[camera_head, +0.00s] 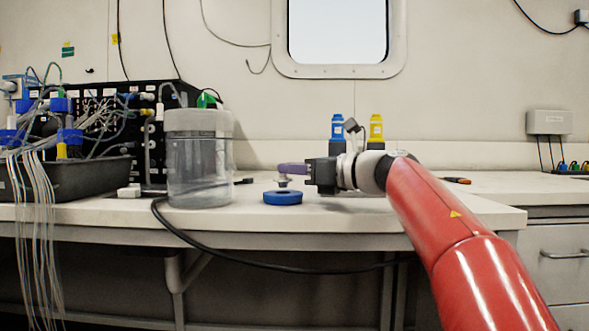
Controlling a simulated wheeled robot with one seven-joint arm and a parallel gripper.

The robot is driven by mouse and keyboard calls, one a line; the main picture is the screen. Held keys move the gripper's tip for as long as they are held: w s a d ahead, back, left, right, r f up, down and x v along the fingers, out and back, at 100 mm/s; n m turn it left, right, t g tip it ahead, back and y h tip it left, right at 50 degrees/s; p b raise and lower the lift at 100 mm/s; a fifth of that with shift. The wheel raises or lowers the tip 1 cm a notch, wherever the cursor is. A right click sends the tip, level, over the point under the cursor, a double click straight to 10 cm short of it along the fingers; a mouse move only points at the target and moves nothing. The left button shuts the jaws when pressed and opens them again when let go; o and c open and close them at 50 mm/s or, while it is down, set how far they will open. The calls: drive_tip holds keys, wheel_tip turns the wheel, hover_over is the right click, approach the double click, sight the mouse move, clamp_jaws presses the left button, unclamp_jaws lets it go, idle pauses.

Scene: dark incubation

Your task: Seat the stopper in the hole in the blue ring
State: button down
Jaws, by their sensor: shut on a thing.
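The blue ring (283,197) lies flat on the bench top near its front edge. The stopper (284,181) is a small grey piece that hangs just above the ring, below a purple part (293,169). My gripper (300,170) reaches in from the right and is shut on the stopper at its purple part. The stopper looks upright and roughly centred over the ring. The hole is not visible from this low angle, and I cannot tell whether the stopper's lower end touches the ring.
A clear jar (199,160) stands close to the left of the ring. Blue (338,128) and yellow (376,128) connectors stand behind my arm. A cabled black rack (120,115) and a dark tray (75,180) fill the left. A black cable (240,262) hangs over the front edge. The right bench is mostly clear.

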drive_tip(key=shift+f+b, duration=0.95)
drive_tip(key=shift+f, duration=0.3)
drive_tip(key=c, duration=1.3)
unclamp_jaws()
drive_tip(key=shift+r, duration=0.1)
drive_tip(key=shift+d, duration=0.1)
drive_tip(key=v, duration=0.7)
drive_tip(key=shift+s+d, duration=0.25)
